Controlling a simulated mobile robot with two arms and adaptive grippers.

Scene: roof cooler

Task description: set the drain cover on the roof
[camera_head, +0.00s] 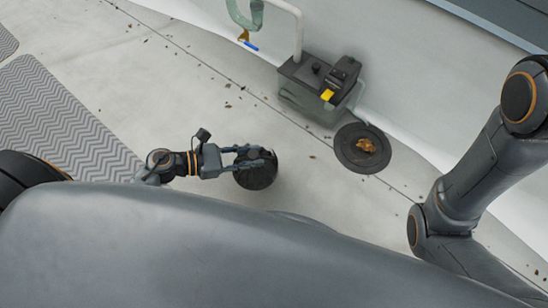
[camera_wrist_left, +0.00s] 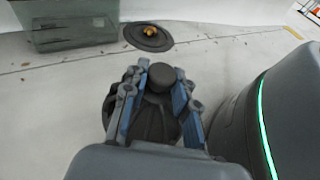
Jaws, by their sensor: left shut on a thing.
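My left gripper (camera_head: 250,158) is shut on the dark, round, domed drain cover (camera_head: 258,175). In the left wrist view the blue-padded fingers of the left gripper (camera_wrist_left: 158,92) close around the knob on top of the drain cover (camera_wrist_left: 155,108). I cannot tell whether the cover touches the roof. A flat dark disc (camera_head: 352,148), apparently the drain, lies on the roof to the right of the cover, with a brown clump (camera_head: 366,145) on it. The disc also shows ahead in the left wrist view (camera_wrist_left: 160,41). My right gripper is not in view.
Ridged grey matting (camera_head: 60,125) lies at left. Small debris dots the pale roof (camera_head: 205,90).

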